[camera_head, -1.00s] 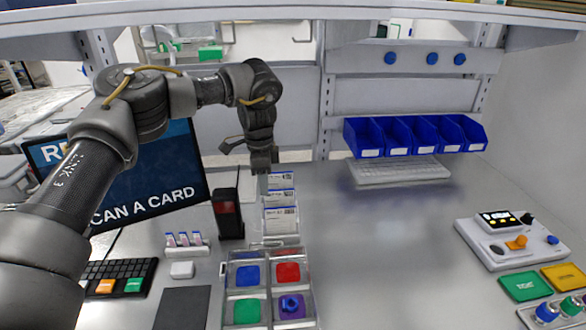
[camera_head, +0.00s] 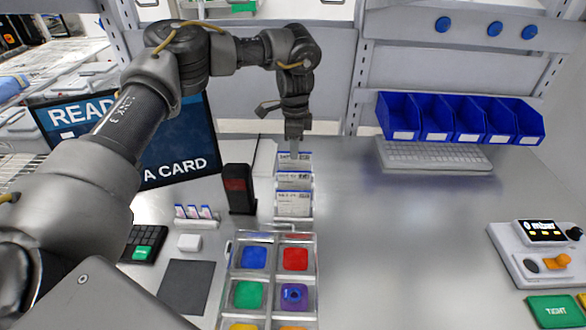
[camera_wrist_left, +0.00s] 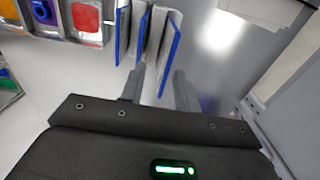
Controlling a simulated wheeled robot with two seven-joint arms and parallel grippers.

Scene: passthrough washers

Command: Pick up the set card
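Three white cards with blue top edges stand one behind another in a clear holder in the head view; the front card (camera_head: 293,203), middle card (camera_head: 293,180) and back card (camera_head: 294,160) carry small print too blurred to read surely. My left gripper (camera_head: 295,150) points down at the back card. In the left wrist view the gripper's two fingers (camera_wrist_left: 158,88) are apart. The blue-edged back card (camera_wrist_left: 169,60) reaches between them; I cannot tell whether either finger touches it. My right gripper is not in view.
A sorting tray (camera_head: 273,270) with coloured pieces stands in front of the cards. A dark card reader (camera_head: 239,188) and a screen (camera_head: 185,150) are to the left. Blue bins (camera_head: 455,118) and a keyboard (camera_head: 435,155) lie behind right. The table's middle right is clear.

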